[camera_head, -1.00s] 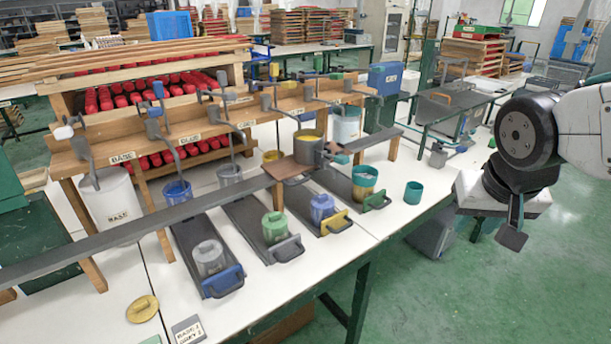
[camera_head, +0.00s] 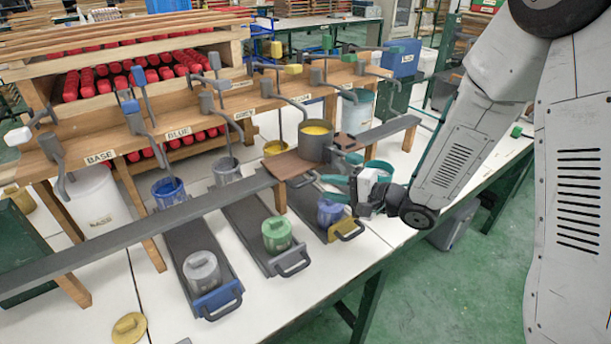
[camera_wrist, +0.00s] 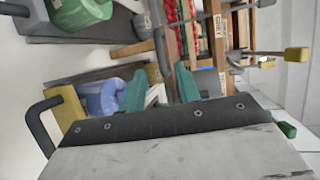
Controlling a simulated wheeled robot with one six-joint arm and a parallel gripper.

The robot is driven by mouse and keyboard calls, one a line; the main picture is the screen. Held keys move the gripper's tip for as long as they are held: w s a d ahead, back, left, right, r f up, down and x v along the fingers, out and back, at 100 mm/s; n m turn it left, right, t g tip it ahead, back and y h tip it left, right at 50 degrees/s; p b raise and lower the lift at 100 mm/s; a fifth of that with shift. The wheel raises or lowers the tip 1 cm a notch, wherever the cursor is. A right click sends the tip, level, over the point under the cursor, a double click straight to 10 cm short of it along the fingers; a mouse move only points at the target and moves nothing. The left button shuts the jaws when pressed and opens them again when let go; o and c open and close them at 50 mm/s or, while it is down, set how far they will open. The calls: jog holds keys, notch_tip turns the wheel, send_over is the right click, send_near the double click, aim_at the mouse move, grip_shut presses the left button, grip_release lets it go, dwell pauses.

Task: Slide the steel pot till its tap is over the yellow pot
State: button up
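The steel pot (camera_head: 314,147), with yellow showing in its open top, stands upright on a brown wooden board (camera_head: 284,168) on the long grey rail. Its tap is largely hidden behind my arm and gripper in the head view. A yellow-filled pot (camera_head: 277,148) stands behind the rail, left of the steel pot. The open fingers also show in the wrist view (camera_wrist: 161,88).
Trays with handles hold a grey-lidded pot (camera_head: 202,272), a green pot (camera_head: 277,235) and the blue pot. The grey rail (camera_head: 130,236) runs across the table. Levered taps (camera_head: 212,100) hang from the wooden rack behind. A yellow lid (camera_head: 129,327) lies front left.

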aim_at(308, 183)
jog(key=x, duration=0.7)
jog(key=shift+w+a, duration=0.25)
jog(key=shift+a, duration=0.1)
grip_shut()
